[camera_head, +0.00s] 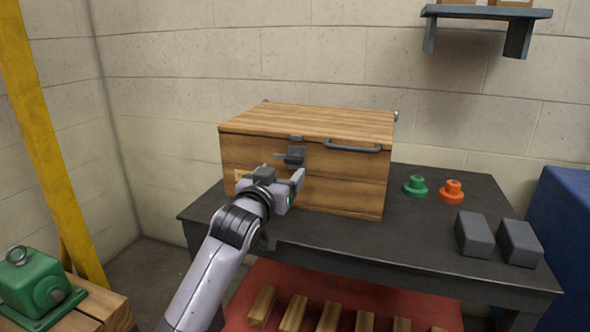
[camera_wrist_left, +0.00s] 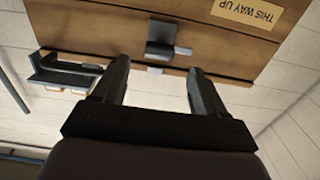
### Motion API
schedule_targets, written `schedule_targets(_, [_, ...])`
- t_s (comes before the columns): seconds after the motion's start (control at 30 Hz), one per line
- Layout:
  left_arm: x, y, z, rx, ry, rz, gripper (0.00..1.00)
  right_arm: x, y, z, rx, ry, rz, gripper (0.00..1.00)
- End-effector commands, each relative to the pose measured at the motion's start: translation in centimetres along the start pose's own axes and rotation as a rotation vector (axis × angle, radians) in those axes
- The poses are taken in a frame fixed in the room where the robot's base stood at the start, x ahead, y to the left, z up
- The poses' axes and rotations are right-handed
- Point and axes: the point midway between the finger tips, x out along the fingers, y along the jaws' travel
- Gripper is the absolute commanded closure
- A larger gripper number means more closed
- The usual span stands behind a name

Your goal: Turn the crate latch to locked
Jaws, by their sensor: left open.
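The wooden crate (camera_head: 345,190) stands on a dark table with its lid down. Its dark latch (camera_head: 293,158) is on the front face near the top, with a handle lying roughly level. The latch also shows in the left wrist view (camera_wrist_left: 165,48), beyond the fingertips and between them. My left gripper (camera_head: 284,177) is open and empty in front of the crate, just below the latch. It also shows in the left wrist view (camera_wrist_left: 160,75), where the fingers appear apart from the latch. My right gripper is not in view.
A dark bar handle (camera_head: 352,148) juts from the crate front, right of the latch. Green (camera_head: 416,187) and orange (camera_head: 452,192) flanged parts and two grey blocks (camera_head: 474,235) (camera_head: 519,243) are on the table's right.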

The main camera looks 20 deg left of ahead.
Motion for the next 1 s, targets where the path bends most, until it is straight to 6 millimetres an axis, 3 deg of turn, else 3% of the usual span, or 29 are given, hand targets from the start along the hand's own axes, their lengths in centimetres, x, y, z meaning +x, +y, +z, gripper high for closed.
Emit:
schedule_targets(0.5, [5.4, 0.1, 0.1, -0.001, 0.0, 0.001, 0.28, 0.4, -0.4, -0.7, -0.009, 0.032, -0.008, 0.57])
schedule_targets(0.97, [6.1, 0.1, 0.0, 0.0, 0.001, 0.001, 0.28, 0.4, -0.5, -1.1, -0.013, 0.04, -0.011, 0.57])
schedule_targets(1.0, [6.1, 0.1, 0.0, -0.001, 0.001, 0.001, 0.34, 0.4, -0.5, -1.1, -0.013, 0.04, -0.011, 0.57])
